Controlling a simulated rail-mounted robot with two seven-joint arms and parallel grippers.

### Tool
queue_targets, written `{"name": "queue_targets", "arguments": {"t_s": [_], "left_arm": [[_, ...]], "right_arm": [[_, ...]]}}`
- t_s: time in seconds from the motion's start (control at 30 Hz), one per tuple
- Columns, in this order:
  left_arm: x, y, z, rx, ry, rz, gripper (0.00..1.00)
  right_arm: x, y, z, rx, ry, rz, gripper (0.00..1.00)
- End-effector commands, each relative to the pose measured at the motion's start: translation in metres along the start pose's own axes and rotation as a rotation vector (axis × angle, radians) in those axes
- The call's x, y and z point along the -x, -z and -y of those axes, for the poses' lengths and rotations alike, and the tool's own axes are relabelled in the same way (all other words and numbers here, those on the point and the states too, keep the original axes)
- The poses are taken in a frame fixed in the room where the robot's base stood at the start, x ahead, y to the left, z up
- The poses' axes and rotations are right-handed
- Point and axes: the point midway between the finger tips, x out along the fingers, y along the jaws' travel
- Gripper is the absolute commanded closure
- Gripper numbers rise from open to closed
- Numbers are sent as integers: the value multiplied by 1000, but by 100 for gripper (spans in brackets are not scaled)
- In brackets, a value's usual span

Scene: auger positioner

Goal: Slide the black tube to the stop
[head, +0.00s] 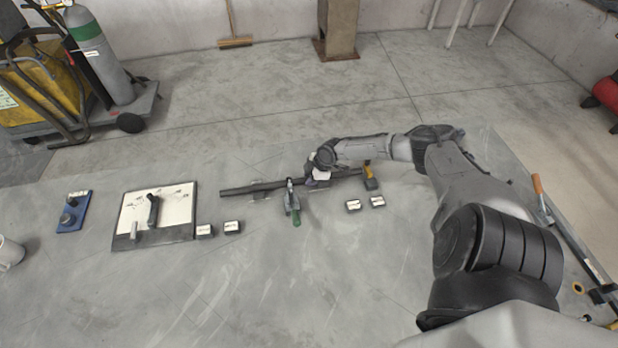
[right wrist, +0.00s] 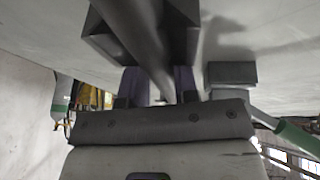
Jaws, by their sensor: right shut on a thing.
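The black tube (head: 252,188) lies roughly level across the middle of the table in the head view. My right gripper (head: 318,176) reaches in from the right and is shut on the tube. In the right wrist view the tube (right wrist: 140,40) runs between the two fingers of the gripper (right wrist: 158,85). A dark block with angled walls (right wrist: 186,40) is around the tube just beyond the fingers. A yellow and dark piece (head: 370,180), perhaps the stop, stands near the tube's right end; my wrist partly hides that end, so I cannot tell if they touch.
A clamp with a green handle (head: 292,203) stands in front of the tube. Small labelled blocks (head: 353,205) sit nearby. A white-topped board (head: 154,214) and a blue fixture (head: 73,211) are at left. An orange-handled bar (head: 540,190) lies at right. The front middle is clear.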

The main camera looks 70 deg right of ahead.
Motion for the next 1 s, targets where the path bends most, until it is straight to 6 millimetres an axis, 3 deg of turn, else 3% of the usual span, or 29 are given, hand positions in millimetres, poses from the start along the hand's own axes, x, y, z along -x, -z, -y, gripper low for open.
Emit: {"name": "queue_targets", "arguments": {"t_s": [0.07, 0.1, 0.4, 0.77, 1.0], "left_arm": [[0, 0, -1, 3, -2, 0, 49], [0, 0, -1, 3, -3, -1, 49], [0, 0, 0, 1, -1, 0, 49], [1, 0, 3, -9, 7, 1, 49], [9, 2, 3, -9, 8, 1, 49]], "right_arm": [[0, -3, 0, -1, 0, 3, 100], [0, -3, 0, 0, 0, 3, 70], [0, -3, 1, 0, 1, 3, 42], [3, -4, 1, 1, 3, 5, 42], [39, -4, 0, 4, 1, 7, 42]]}}
